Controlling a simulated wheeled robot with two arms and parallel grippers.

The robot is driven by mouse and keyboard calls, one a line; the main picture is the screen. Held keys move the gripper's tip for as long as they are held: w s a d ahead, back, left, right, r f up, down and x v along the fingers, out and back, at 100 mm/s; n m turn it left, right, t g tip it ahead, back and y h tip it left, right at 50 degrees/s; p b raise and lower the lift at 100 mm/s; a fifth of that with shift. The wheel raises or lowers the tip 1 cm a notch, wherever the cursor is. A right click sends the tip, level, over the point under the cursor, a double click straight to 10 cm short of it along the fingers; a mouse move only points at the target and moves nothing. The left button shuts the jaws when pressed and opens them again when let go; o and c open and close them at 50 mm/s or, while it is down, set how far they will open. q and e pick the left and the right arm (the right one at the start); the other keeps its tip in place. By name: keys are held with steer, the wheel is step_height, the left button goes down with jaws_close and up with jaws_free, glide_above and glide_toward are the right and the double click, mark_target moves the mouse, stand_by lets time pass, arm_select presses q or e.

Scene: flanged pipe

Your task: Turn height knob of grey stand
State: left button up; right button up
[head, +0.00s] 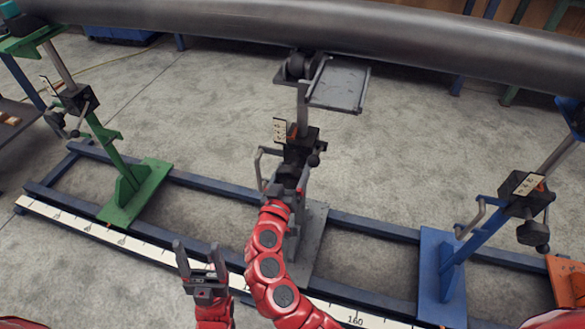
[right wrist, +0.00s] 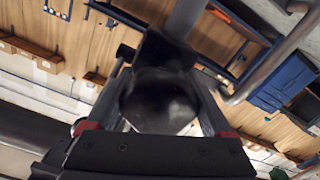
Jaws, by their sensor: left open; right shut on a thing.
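The grey stand (head: 302,112) stands in the middle of the head view under the pipe, with a black clamp block on its post and a grey base plate (head: 311,240) on the rails. My right gripper (head: 286,180) is at the front of that block, shut on the dark height knob (right wrist: 158,100), which shows between its fingers in the right wrist view. In the head view the gripper hides most of the knob. My left gripper (head: 199,252) is open and empty, fingers up, to the left of my right arm and apart from the stand.
A large grey pipe (head: 400,38) runs across the top. A green stand (head: 130,185) is at left and a blue stand (head: 440,270) at right. Blue rails (head: 200,180) and a white ruler strip (head: 120,240) run along the floor. The floor between the stands is clear.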

steer(key=n, duration=0.1)
steer(key=n+p, duration=0.1)
steer(key=n, duration=0.1)
steer(key=shift+r, duration=0.25)
steer(key=n+p, duration=0.1)
steer(key=n, duration=0.1)
steer(key=shift+n, duration=0.4)
steer(key=n+p, duration=0.3)
steer(key=n, duration=0.1)
steer(key=shift+d, duration=0.1)
steer(key=shift+n+p, duration=0.35)
steer(key=shift+n, duration=0.45)
steer(key=shift+f, duration=0.1)
steer(key=o, duration=1.1)
